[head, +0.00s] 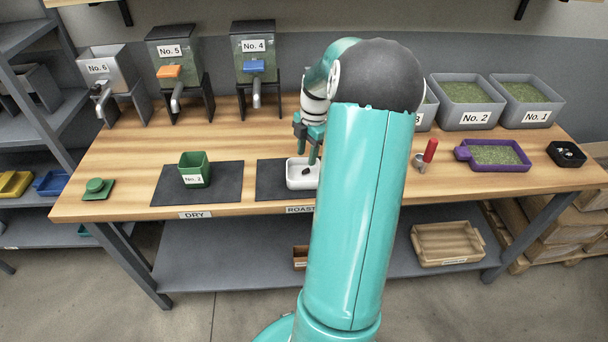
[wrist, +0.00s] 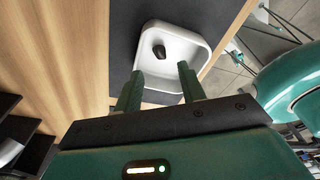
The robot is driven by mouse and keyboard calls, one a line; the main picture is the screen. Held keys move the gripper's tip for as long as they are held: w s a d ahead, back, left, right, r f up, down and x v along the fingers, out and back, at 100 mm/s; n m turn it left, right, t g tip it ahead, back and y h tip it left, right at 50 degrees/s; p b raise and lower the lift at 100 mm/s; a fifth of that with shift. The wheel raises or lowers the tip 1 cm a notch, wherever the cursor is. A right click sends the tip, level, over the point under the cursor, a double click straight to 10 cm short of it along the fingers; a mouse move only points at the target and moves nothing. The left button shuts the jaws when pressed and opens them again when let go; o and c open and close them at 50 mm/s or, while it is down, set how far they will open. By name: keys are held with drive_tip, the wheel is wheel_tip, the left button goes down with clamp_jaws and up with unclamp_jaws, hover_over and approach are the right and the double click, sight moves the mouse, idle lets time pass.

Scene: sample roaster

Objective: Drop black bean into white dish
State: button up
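The white dish (head: 291,181) sits on the dark mat (head: 267,180) above the ROAST label. A small dark bean (head: 306,171) lies in it. In the wrist view the white dish (wrist: 196,45) lies beyond my fingertips, with the black bean (wrist: 159,50) resting on its floor, apart from both fingers. My gripper (wrist: 160,70) is open and empty, its two fingers apart over the near edge of the dish. In the head view my gripper (head: 312,152) points down just above the dish, and my arm hides part of the dish and mat.
A green No. 2 cup (head: 194,171) stands on the DRY mat (head: 228,185) to the left. A red-handled tool (head: 430,151), a purple tray (head: 497,165) of green beans and a small black tray (head: 567,153) are at the right. Dispensers and grey bins line the back.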

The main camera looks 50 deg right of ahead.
wheel_tip(320, 180, up, 12)
drive_tip(key=d, duration=0.1)
drive_tip(key=shift+s+d+r, duration=0.15)
drive_tip(key=shift+s+d, duration=0.15)
drive_tip(key=shift+d, duration=0.1)
drive_tip(key=w+a+r+m+h, duration=0.1)
drive_tip(key=w+a+r+m, duration=0.15)
drive_tip(key=a, duration=0.85)
drive_tip(key=w+a+r+m+h, duration=0.2)
drive_tip(key=a+r+m, duration=0.15)
drive_tip(key=a, duration=0.85)
drive_tip(key=s+a+f+m+t, duration=0.1)
drive_tip(key=s+a+m, duration=0.3)
drive_tip(key=a, duration=0.6)
drive_tip(key=s+a+m+t+y, duration=0.1)
drive_tip(key=s+a+m+t, duration=0.3)
drive_tip(key=s+a, duration=0.3)
drive_tip(key=a, duration=0.3)
drive_tip(key=shift+s+a+f, duration=0.15)
drive_tip(key=shift+a+f, duration=0.15)
drive_tip(key=shift+f, duration=0.05)
